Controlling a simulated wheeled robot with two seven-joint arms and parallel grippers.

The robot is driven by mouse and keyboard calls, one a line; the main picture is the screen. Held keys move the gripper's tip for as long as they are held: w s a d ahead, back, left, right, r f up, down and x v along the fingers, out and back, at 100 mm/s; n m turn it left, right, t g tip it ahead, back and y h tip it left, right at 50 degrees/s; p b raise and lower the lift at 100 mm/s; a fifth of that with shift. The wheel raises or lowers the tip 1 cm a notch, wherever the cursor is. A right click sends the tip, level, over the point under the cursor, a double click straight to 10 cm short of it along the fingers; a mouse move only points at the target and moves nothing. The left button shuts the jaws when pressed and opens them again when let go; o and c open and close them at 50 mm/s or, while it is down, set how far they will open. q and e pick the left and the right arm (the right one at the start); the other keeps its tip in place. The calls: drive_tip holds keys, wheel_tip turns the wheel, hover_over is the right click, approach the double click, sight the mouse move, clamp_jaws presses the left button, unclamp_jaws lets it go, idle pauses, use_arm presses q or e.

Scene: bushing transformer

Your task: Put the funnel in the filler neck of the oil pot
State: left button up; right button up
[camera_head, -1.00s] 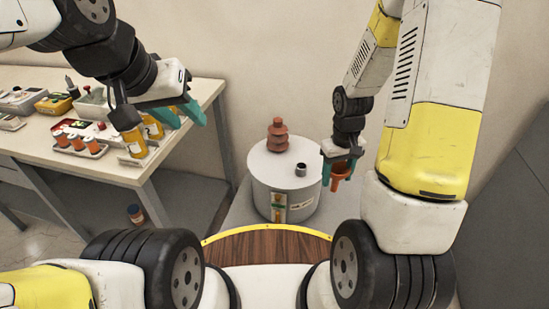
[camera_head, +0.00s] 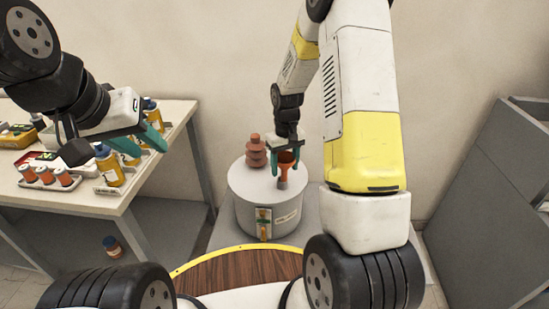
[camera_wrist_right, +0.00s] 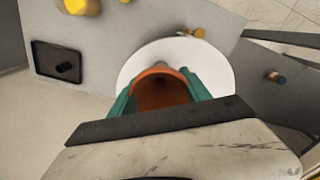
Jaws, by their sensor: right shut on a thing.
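The oil pot (camera_head: 243,212) is a grey drum with a pale round lid and a brown ribbed bushing (camera_head: 256,153) on top. Its short grey filler neck (camera_head: 282,184) stands on the lid, right of the bushing. My right gripper (camera_head: 285,165) is shut on the orange funnel (camera_head: 286,158), which is upright with its spout down at the neck. I cannot tell whether the spout is inside the neck or just above it. The right wrist view shows the funnel's open mouth (camera_wrist_right: 160,92) between the teal fingers, hiding the neck. My left gripper (camera_head: 138,142) is open and empty.
A table (camera_head: 75,200) at the left carries bottles (camera_head: 108,165), a rack of small jars (camera_head: 45,177) and bins. A small bottle (camera_head: 112,246) is below it. A grey cabinet (camera_head: 490,190) stands at the right. The wall behind the pot is bare.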

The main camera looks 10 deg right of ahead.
sight(283, 171)
drive_tip(key=shift+w+a+f, duration=0.1)
drive_tip(key=shift+w+a, duration=0.05)
drive_tip(key=shift+w, duration=0.45)
drive_tip(key=shift+f, duration=1.7)
drive_tip(key=shift+f, duration=0.15)
drive_tip(key=o, duration=1.3)
drive_tip(key=shift+o, duration=0.2)
